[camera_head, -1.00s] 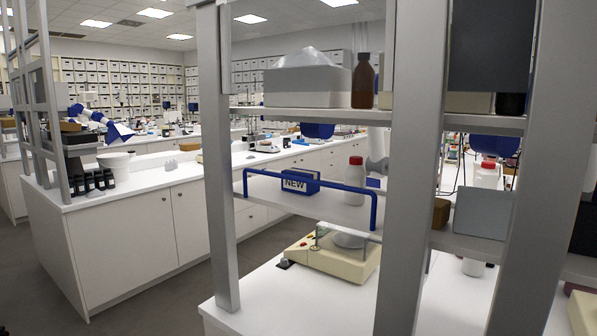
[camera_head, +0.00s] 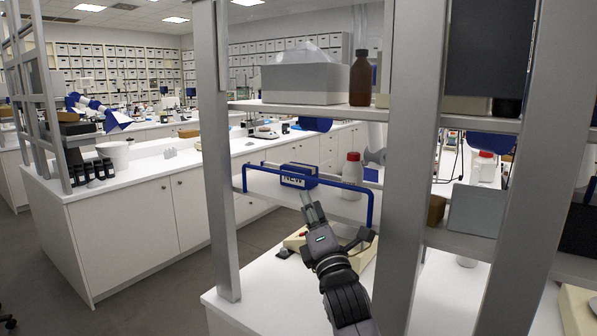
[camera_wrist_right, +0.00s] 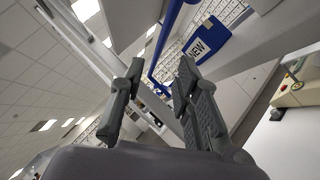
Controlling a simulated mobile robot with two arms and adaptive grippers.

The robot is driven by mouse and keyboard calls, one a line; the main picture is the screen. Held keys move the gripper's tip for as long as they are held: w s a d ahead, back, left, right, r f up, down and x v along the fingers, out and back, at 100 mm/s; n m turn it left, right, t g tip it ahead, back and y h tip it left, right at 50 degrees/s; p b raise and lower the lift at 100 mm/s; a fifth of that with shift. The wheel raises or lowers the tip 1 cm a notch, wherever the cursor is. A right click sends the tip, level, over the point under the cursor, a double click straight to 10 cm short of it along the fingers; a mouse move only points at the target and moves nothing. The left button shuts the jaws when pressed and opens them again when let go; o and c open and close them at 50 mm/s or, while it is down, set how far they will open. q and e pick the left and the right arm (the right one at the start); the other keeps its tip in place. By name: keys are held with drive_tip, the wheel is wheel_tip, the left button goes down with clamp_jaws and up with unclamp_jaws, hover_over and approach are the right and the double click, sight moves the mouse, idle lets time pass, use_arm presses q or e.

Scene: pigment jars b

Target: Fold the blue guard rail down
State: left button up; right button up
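The blue guard rail (camera_head: 332,183) stands upright along the front of the middle shelf, its two posts joined by a long top bar. In the right wrist view the blue rail (camera_wrist_right: 166,38) shows beyond and between the fingers. My right gripper (camera_head: 335,215) is open and empty, in front of the rail and just below its top bar, with one finger close to the bar. In the right wrist view the gripper's fingers (camera_wrist_right: 160,65) are spread apart. I cannot tell whether a finger touches the rail. My left gripper is not in view.
Behind the rail stand a blue box marked NEW (camera_head: 299,174) and a white bottle with a red cap (camera_head: 352,175). Grey shelf posts (camera_head: 216,150) flank the bay. A cream balance (camera_head: 296,241) sits below, partly hidden by my arm. The upper shelf (camera_head: 330,111) holds a brown bottle (camera_head: 361,80).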

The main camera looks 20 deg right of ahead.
sight(298, 177)
drive_tip(key=p+x, duration=0.3)
drive_tip(key=x, duration=0.7)
drive_tip(key=shift+w+r, duration=0.1)
drive_tip(key=shift+w, duration=0.15)
drive_tip(key=shift+c, duration=0.5)
clamp_jaws()
